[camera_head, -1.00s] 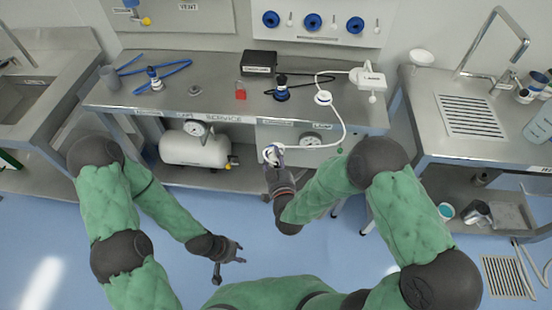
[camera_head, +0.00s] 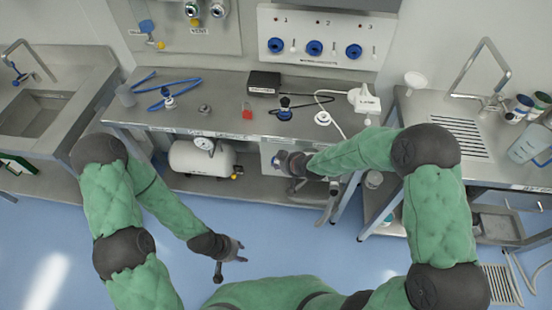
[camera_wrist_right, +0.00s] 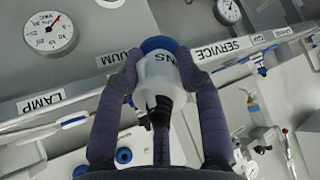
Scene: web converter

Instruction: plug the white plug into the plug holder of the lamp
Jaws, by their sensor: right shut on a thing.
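My right gripper (camera_wrist_right: 155,75) is shut on a white plug (camera_wrist_right: 160,72) with a blue end and dark lettering, only partly readable, in the right wrist view. In the head view the right gripper (camera_head: 288,161) is at the bench's front, below its edge; the plug is mostly hidden there. A white box (camera_head: 363,101) with lettering, apparently the lamp's, stands at the bench's right end with a white cable. A white round piece (camera_head: 322,118) lies left of it. I cannot tell which part is the plug holder. My left gripper (camera_head: 238,251) is open and empty above the floor.
A black box (camera_head: 264,83), a blue-topped piece (camera_head: 284,112) and a red padlock (camera_head: 247,114) are on the bench (camera_head: 225,90). A blue hose (camera_head: 178,100) lies at left. A white tank (camera_head: 199,160) is underneath. A gauge (camera_wrist_right: 50,33) is near the right gripper.

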